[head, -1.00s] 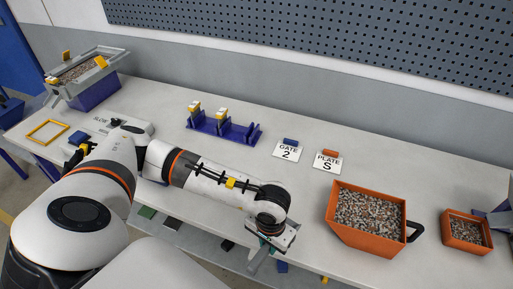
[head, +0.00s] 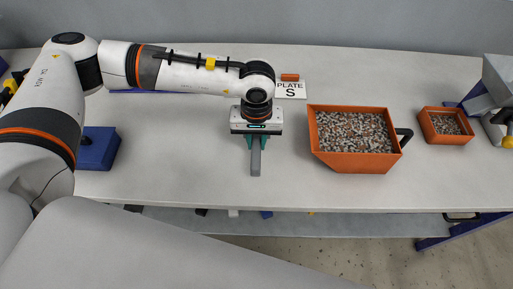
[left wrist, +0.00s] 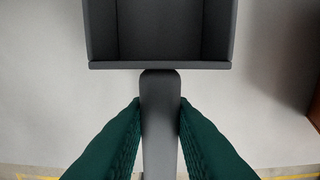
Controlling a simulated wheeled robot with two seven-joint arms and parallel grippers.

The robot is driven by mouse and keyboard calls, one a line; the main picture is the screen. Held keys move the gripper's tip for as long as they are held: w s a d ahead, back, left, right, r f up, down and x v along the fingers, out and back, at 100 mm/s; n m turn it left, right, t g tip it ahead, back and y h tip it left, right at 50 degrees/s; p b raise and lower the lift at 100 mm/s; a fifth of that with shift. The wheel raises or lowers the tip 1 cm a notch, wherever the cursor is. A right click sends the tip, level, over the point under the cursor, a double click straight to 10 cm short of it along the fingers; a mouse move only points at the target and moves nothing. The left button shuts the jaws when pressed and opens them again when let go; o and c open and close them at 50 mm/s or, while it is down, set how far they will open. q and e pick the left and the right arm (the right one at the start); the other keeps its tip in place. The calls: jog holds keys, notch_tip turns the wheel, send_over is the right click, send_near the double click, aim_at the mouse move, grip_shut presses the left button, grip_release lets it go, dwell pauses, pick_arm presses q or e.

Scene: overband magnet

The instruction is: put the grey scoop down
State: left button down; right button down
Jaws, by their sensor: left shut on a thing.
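My left gripper (head: 256,142) is above the white table, left of the large orange bin, with its jaws pointing down. It is shut on the handle of the grey scoop (head: 256,162). In the left wrist view the two green fingers of the left gripper (left wrist: 159,125) press the handle from both sides, and the scoop's dark grey pan (left wrist: 160,40) lies beyond them. In the head view the gripper and arm hide most of the pan. I cannot tell whether the scoop touches the table. My right gripper is not in view.
The large orange bin (head: 318,158) holds mixed gravel and has a black handle. A small orange bin (head: 430,136) with gravel stands farther right. A card reading PLATE S (head: 291,90) lies behind the gripper. A blue block (head: 98,150) is at the left. Bare white table (head: 190,165) lies between.

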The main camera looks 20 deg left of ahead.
pick_arm(q)
jog(key=shift+f, duration=0.6)
notch_tip(320, 180, down, 2)
jog(key=shift+d+f, duration=0.1)
jog(key=shift+f, duration=0.4)
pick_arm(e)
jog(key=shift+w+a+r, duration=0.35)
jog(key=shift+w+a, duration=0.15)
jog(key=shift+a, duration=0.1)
pick_arm(q)
jog(key=shift+f, duration=0.1)
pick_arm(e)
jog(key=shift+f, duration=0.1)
pick_arm(q)
jog(key=shift+f, duration=0.15)
jog(key=c, duration=1.3)
grip_release()
jog(key=shift+o, duration=0.2)
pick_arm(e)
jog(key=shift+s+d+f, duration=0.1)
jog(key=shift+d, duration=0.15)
